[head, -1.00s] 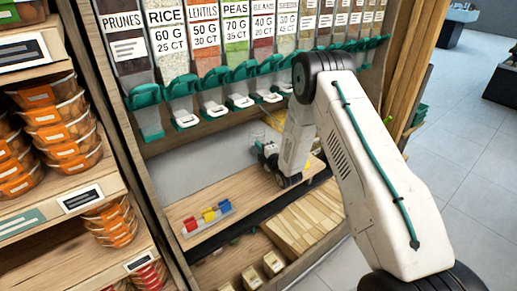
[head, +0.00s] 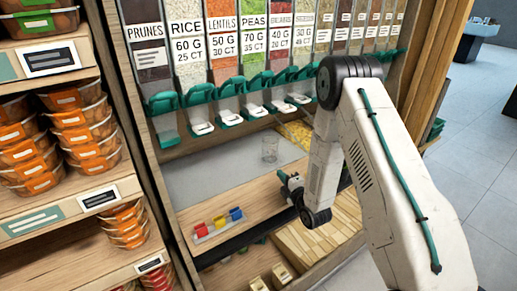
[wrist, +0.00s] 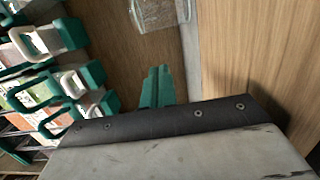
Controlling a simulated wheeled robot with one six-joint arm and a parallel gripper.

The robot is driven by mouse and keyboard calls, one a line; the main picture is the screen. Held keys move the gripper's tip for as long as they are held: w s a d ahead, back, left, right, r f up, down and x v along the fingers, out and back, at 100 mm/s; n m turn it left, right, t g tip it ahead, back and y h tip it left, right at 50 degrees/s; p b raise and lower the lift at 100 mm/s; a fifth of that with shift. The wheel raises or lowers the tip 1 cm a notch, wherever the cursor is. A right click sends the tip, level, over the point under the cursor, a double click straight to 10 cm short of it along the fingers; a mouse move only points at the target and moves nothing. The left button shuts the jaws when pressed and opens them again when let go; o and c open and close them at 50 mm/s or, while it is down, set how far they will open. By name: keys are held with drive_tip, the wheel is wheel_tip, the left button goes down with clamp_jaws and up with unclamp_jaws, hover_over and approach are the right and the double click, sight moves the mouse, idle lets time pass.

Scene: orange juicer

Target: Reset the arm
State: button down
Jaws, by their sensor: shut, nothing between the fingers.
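My gripper (head: 284,178) is in front of and slightly right of the clear glass (head: 269,150), over the wooden shelf and apart from the glass. In the wrist view its green fingers (wrist: 157,87) are together with nothing between them. The glass stands on the grey panel of the shelf. It also shows at the top edge of the wrist view (wrist: 160,13), partly cut off. My white arm is bent, with its elbow high in front of the dispensers.
A row of dispensers with green spouts (head: 228,118) hangs above the shelf. Small red, yellow and blue pieces (head: 219,223) sit on a holder at the front. Orange tubs (head: 88,135) fill the left shelves. Open floor (head: 475,140) lies to the right.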

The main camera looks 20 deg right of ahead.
wheel_tip(320, 180, up, 12)
drive_tip(key=w+m+g+h, duration=0.1)
drive_tip(key=m+g+h, duration=0.1)
drive_tip(key=m+g, duration=0.25)
drive_tip(key=s+d+r+m+g+h, duration=0.1)
drive_tip(key=s+r+m+g+h, duration=0.15)
drive_tip(key=s+r+m, duration=0.4)
drive_tip(key=s+a+r+m+g, duration=0.1)
drive_tip(key=s+r+m+g, duration=0.2)
drive_tip(key=s, duration=0.9)
drive_tip(key=s+a+r+m+g, duration=0.1)
drive_tip(key=s+r+m+g, duration=0.2)
drive_tip(key=s, duration=0.9)
drive_tip(key=s+a+r+m+g+y, duration=0.1)
drive_tip(key=s+r+m+g, duration=0.2)
drive_tip(key=s+r, duration=0.4)
drive_tip(key=s, duration=0.6)
drive_tip(key=shift+a+r, duration=0.2)
